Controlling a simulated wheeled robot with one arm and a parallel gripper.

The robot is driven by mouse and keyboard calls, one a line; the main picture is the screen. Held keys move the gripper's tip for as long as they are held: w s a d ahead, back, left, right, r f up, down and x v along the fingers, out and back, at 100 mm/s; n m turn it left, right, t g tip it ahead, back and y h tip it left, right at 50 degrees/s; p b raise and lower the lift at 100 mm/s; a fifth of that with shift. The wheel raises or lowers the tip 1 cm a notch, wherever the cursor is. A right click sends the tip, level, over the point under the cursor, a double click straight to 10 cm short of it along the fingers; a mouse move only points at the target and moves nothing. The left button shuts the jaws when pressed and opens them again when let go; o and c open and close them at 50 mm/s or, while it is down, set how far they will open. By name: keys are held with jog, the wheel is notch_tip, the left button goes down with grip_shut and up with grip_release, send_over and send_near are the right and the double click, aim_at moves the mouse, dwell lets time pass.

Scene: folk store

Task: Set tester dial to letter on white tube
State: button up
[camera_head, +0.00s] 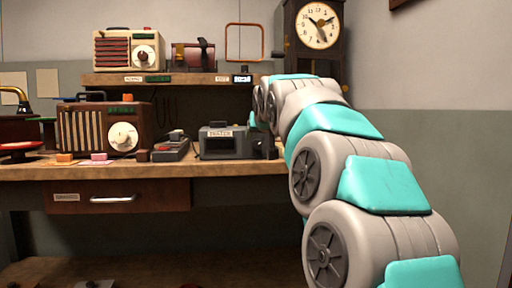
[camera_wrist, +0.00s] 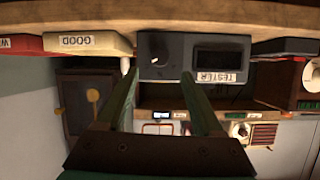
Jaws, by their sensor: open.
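The grey tester (camera_head: 230,145) stands on the workbench in the head view, its right end close to my arm. In the wrist view, which is upside down, the tester (camera_wrist: 169,70) shows its label, a dark window and a dark round dial (camera_wrist: 157,48). My gripper (camera_wrist: 160,74) is open and empty, its two green fingers reaching toward the tester's face on the dial side. I cannot tell whether they touch it. A small pale upright piece (camera_wrist: 125,66) shows beside the left finger; I cannot tell whether it is the white tube. No letter is readable.
A yellowish bin labelled GOOD (camera_wrist: 88,42) and a red bin (camera_wrist: 20,44) sit beside the tester. A brown radio (camera_head: 105,128) and a dark device (camera_head: 171,148) stand left of it in the head view. A shelf (camera_head: 190,79) runs above.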

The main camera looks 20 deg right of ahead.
aim_at(257, 144)
jog(key=x, duration=0.7)
jog(key=shift+f, duration=0.1)
grip_shut()
dwell(0.5)
